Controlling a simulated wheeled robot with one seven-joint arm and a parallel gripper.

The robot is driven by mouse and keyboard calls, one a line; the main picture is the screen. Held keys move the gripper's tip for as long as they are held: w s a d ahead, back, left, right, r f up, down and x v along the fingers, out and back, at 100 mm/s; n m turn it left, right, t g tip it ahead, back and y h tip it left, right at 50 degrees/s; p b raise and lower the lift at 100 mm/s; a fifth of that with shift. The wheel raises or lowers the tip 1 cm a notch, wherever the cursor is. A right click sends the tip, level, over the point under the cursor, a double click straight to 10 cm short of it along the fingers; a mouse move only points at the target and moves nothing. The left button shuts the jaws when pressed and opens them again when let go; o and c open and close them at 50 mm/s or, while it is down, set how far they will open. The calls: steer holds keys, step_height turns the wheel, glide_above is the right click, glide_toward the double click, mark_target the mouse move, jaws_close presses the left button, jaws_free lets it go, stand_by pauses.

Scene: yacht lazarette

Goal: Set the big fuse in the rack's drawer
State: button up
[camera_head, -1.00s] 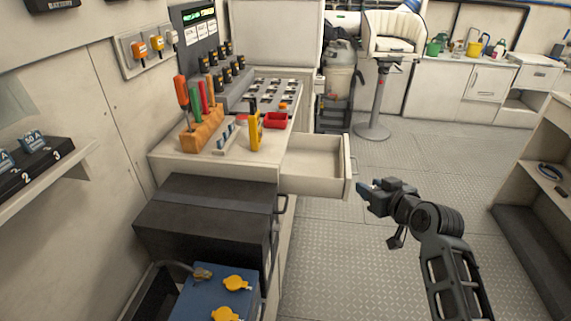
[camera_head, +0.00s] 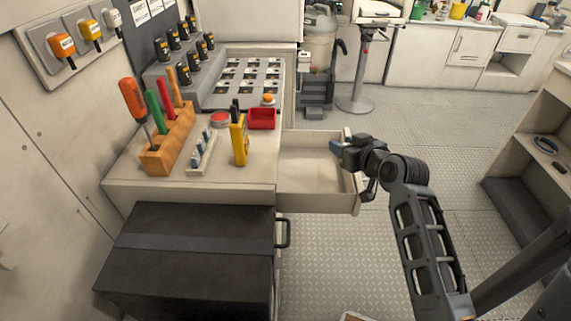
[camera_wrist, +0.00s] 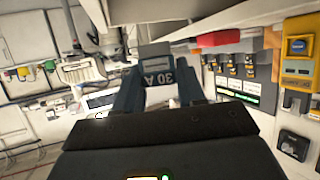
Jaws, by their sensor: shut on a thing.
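The big fuse (camera_wrist: 157,68) is a dark blue block with a pale label reading "30 A" in the wrist view. My gripper (camera_wrist: 158,90) is shut on it, with one finger on each side. In the head view only a small blue bit of the fuse (camera_head: 337,146) shows at the jaws; the rest is hidden. The rack's drawer (camera_head: 318,205) is pulled open to the right of the cabinet and looks empty. My gripper is at the drawer's far right corner, seemingly above its rim; the exact height is unclear.
The cabinet top (camera_head: 125,178) beside the drawer holds a wooden screwdriver block (camera_head: 168,142), a yellow meter (camera_head: 239,142), a red bin (camera_head: 262,119) and a strip of small fuses (camera_head: 203,150). A black case (camera_head: 195,275) stands in front.

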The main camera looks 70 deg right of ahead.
steer(key=shift+w+a+f+p, duration=0.15)
steer(key=shift+w+f+p, duration=0.15)
steer(key=shift+w+f, duration=1.45)
steer(key=shift+w+a+f+p, duration=0.15)
steer(key=shift+w+f+p, duration=0.15)
steer(key=shift+w+f, duration=1.45)
steer(key=shift+w+a+f+p, duration=0.15)
steer(key=shift+w+f+p, duration=0.15)
steer(key=shift+w+f, duration=1.45)
